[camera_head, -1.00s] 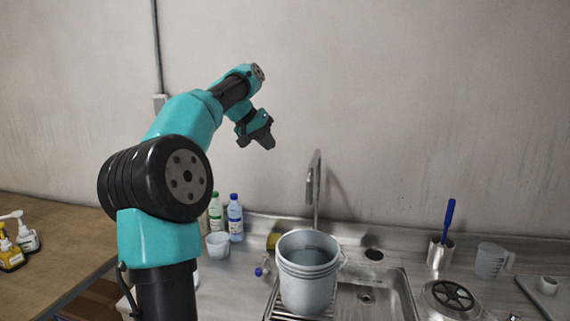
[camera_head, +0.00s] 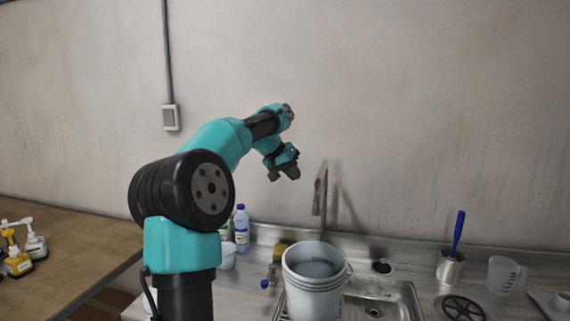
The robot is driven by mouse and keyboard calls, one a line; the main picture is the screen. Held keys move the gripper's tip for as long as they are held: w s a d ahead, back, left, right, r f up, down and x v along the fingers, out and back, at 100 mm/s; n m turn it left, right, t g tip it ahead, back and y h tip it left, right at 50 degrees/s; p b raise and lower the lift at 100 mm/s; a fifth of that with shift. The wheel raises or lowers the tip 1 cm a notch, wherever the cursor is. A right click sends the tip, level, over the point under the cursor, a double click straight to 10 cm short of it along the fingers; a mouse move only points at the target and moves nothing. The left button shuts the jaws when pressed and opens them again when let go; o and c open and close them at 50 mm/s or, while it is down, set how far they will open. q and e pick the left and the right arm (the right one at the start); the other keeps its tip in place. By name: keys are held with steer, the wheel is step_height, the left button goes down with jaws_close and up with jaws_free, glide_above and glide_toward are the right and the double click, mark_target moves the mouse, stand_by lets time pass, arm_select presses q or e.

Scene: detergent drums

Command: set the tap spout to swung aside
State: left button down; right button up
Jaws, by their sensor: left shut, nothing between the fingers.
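The metal tap (camera_head: 321,188) stands upright at the back of the sink, against the wall. Its spout shows as a narrow strip close to the post, above and behind the bucket; its exact direction is hard to tell. A grey bucket (camera_head: 314,292) stands in front of the tap, at the left of the sink, and hides its foot. My left gripper (camera_head: 284,176) is shut and empty, up and left of the tap, with a gap between them in the picture. My right gripper is out of view.
Blue-capped bottle (camera_head: 241,228) and white cup (camera_head: 228,257) stand left of the bucket. A blue-handled brush (camera_head: 458,233) in a metal holder (camera_head: 450,267) and a clear jug (camera_head: 504,274) stand at right. The sink basin (camera_head: 388,295) is open.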

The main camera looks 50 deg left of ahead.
arm_select(q)
steer(key=w+d, duration=0.3)
steer(key=shift+w+d+f, duration=0.1)
steer(key=shift+w+d, duration=0.05)
stand_by(0.5)
